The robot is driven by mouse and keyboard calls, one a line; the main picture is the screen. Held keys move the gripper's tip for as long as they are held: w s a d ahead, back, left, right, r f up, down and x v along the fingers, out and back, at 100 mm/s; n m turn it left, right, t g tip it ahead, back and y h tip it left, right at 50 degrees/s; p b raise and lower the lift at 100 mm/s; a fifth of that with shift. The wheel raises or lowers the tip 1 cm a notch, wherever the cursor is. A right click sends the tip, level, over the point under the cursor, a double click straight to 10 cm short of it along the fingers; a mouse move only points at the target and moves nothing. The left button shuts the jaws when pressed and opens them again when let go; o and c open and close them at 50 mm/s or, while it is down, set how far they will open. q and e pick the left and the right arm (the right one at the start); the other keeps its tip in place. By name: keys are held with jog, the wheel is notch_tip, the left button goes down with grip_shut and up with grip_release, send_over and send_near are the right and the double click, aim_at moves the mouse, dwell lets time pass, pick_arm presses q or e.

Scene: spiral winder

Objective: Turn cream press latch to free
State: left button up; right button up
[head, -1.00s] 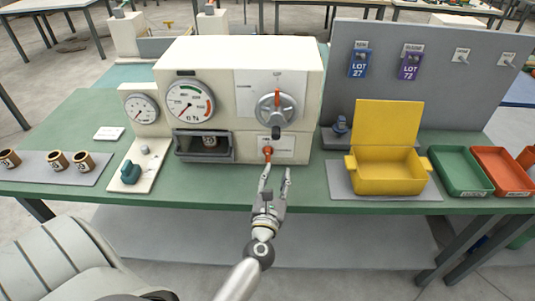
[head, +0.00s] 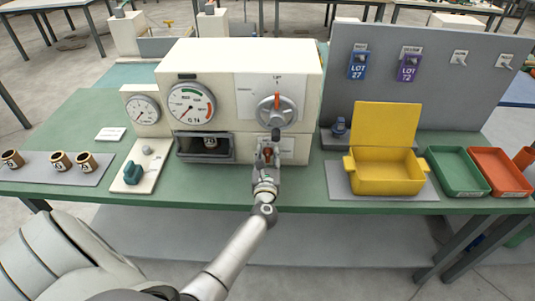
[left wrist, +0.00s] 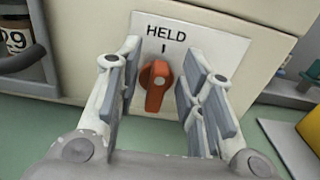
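The cream press (head: 245,70) stands at the middle of the bench. Its latch is an orange-red knob (left wrist: 155,84) on a white plate (left wrist: 188,42) low on the front face. In the left wrist view, the plate reads HELD above a short mark, and the knob is roughly upright under that mark. My left gripper (head: 267,158) is in front of the latch and hides part of it in the head view. In the wrist view, its fingers (left wrist: 160,62) are open on both sides of the knob, with gaps between. My right gripper is out of view.
Above the latch is a round dial wheel (head: 276,112) with a dark handle below it. Left of the latch is an open bay (head: 186,146) holding a numbered cup (head: 210,142). A yellow box (head: 387,172) stands to the right; a small switch plate (head: 137,170) lies left.

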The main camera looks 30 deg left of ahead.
pick_arm(q)
jog(key=shift+w, duration=0.1)
jog(key=shift+c, duration=0.3)
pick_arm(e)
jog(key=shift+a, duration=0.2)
pick_arm(q)
grip_shut()
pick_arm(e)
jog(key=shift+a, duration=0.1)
pick_arm(q)
jog(key=shift+m, duration=0.3)
jog(key=m, duration=0.3)
jog(key=shift+w+d+f+m, duration=0.1)
jog(key=shift+w+d+m, duration=0.05)
jog(key=shift+d+m, duration=0.15)
jog(key=m, duration=0.4)
jog(key=shift+w+d+f+m+p, duration=0.2)
jog(key=shift+m+p, duration=0.1)
jog(key=shift+p, duration=0.1)
jog(key=m, duration=0.5)
jog(key=shift+w+d+f+p, duration=0.1)
jog(key=shift+d+f+p, duration=0.1)
jog(key=shift+f+p, duration=0.15)
jog(key=shift+f+m, duration=0.2)
jog(key=shift+m, duration=0.85)
jog(key=shift+f+m, duration=0.15)
jog(key=shift+m, duration=0.9)
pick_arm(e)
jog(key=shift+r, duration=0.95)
